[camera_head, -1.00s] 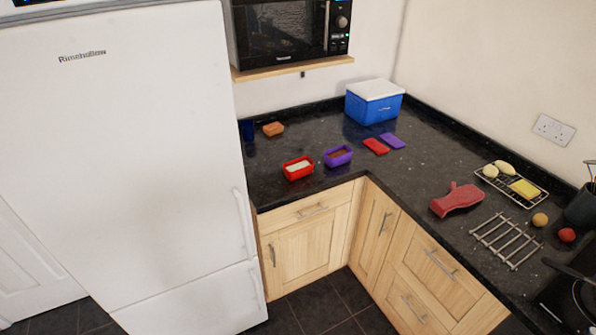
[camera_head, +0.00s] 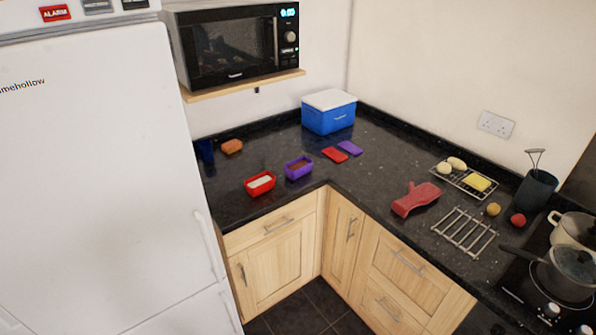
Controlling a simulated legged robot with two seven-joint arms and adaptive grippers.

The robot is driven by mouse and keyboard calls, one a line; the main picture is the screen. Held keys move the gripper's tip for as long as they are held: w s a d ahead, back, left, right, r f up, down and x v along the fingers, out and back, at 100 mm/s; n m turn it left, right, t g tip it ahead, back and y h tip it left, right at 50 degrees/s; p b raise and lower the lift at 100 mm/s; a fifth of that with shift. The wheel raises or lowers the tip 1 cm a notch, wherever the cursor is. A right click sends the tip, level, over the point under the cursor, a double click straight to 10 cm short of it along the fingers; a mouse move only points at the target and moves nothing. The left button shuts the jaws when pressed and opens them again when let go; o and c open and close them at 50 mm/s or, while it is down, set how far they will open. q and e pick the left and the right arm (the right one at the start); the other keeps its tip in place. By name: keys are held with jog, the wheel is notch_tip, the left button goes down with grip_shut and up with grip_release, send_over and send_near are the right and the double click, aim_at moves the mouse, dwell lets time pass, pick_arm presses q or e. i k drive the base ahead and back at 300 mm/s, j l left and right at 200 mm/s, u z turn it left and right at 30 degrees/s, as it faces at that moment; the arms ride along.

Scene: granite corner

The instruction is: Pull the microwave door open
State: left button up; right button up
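The black microwave (camera_head: 232,46) sits on a wooden wall shelf at the upper middle, above the counter corner. Its door (camera_head: 222,48) is shut, with a dark window and a vertical handle (camera_head: 275,42) along the door's right side. A knob and a lit display are on the panel to the right of the handle. Neither of my grippers is in view, and nothing touches the microwave.
A white fridge (camera_head: 100,170) stands at the left, beside the shelf (camera_head: 245,84). Below, the dark counter (camera_head: 350,180) holds a blue cooler box (camera_head: 329,112), red and purple containers, a red mitt (camera_head: 416,198) and racks. Pots (camera_head: 568,270) stand on the hob at right.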

aim_at(220, 46)
jog(key=i+l, duration=0.25)
jog(key=i, duration=0.15)
jog(key=i+l, duration=0.25)
jog(key=i, duration=0.15)
